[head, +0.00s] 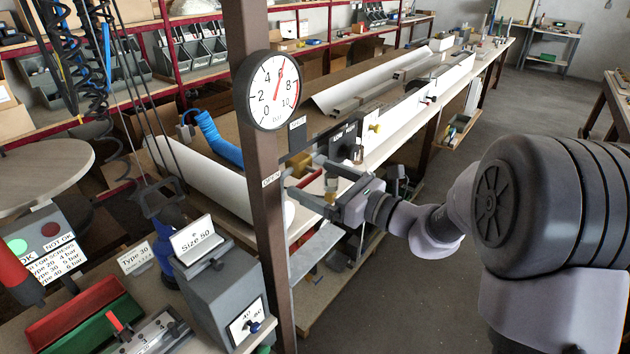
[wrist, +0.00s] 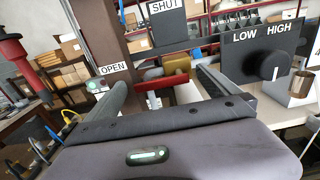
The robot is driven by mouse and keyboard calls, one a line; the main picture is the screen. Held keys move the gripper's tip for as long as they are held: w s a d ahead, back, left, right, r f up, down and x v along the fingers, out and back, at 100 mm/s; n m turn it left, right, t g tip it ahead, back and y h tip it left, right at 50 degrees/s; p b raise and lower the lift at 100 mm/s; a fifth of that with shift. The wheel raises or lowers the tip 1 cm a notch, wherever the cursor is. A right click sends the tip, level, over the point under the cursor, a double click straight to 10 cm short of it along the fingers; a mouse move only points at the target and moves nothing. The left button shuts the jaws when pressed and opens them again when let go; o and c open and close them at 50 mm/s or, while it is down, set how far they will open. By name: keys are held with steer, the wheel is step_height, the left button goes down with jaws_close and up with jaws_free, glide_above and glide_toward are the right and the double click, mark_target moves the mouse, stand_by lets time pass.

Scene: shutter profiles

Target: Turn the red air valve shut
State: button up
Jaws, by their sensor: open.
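The red air valve handle (wrist: 160,83) is a flat red lever on a brass valve body (wrist: 176,64). In the wrist view it lies nearly level, stretching left from the brass body towards the OPEN label (wrist: 114,67). The SHUT label (wrist: 163,7) is above the valve. In the head view the red handle (head: 313,181) shows beside the brown post. My gripper (head: 305,174) is open, with its fingers on either side of the handle. In the wrist view my gripper (wrist: 161,84) has the handle between its fingers, with visible gaps; I see no grip on it.
A round pressure gauge (head: 274,90) on the brown post (head: 264,215) has its needle near the top. A LOW/HIGH knob panel (wrist: 262,52) stands close right of my gripper. A long bench (head: 400,140) with white profiles runs behind; a grey box (head: 222,290) stands at front left.

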steer(key=shift+w+a, duration=0.3)
steer(key=shift+a, duration=0.05)
steer(key=c, duration=2.1)
steer(key=shift+o, duration=0.2)
steer(key=shift+r, duration=0.1)
